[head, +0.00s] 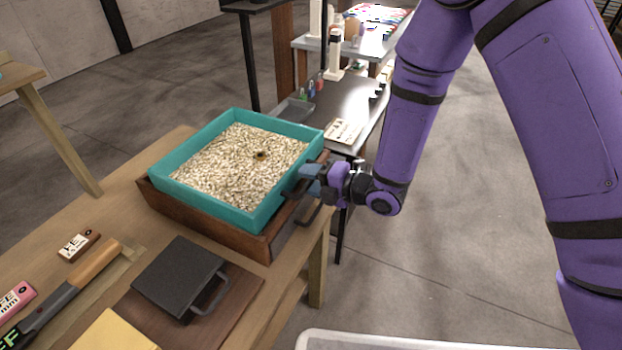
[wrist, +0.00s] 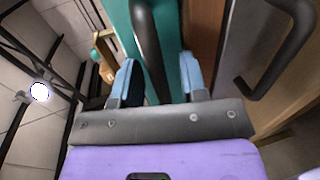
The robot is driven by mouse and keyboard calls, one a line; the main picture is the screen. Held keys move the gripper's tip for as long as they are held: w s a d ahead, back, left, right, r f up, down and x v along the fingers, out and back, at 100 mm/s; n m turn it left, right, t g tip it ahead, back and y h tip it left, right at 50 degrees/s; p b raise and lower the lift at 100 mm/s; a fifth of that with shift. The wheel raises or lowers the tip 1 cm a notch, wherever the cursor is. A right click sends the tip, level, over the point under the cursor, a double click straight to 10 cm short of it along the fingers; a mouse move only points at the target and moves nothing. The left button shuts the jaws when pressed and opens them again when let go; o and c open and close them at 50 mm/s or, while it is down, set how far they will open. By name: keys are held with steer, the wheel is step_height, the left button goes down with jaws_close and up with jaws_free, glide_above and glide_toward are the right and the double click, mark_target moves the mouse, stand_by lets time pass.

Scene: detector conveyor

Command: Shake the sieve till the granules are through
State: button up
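The sieve is a teal square frame (head: 172,165) full of pale granules (head: 235,165), with a small dark spot near the middle of the heap. It sits on a brown wooden box (head: 200,222) at the table's right end. My gripper (head: 308,180) is at the sieve's right side, by its dark handle. In the wrist view my blue fingertips (wrist: 158,75) stand apart, with the dark handle bar (wrist: 147,35) between them and the teal wall (wrist: 170,35) beyond. A gap shows between the bar and the right finger. The granules hide the mesh and the box's inside.
A black handled block (head: 180,275) lies on a brown board in front of the box. A wooden-handled tool (head: 95,262) and small labelled blocks (head: 78,245) lie to the left. A dark side table (head: 352,100) with small items stands behind.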

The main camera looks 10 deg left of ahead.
mark_target(288, 171)
steer(key=shift+c, duration=0.3)
jaws_close()
steer(key=shift+r+x, duration=0.2)
steer(key=shift+x, duration=0.8)
steer(key=shift+r+x, duration=0.2)
steer(key=shift+x, duration=0.75)
steer(key=shift+r+x, duration=0.2)
steer(key=shift+x, duration=0.8)
steer(key=shift+a, duration=0.1)
steer(key=shift+o, duration=0.3)
jaws_free()
steer(key=shift+w+a, duration=0.1)
steer(key=shift+a, duration=0.05)
steer(key=v, duration=1.1)
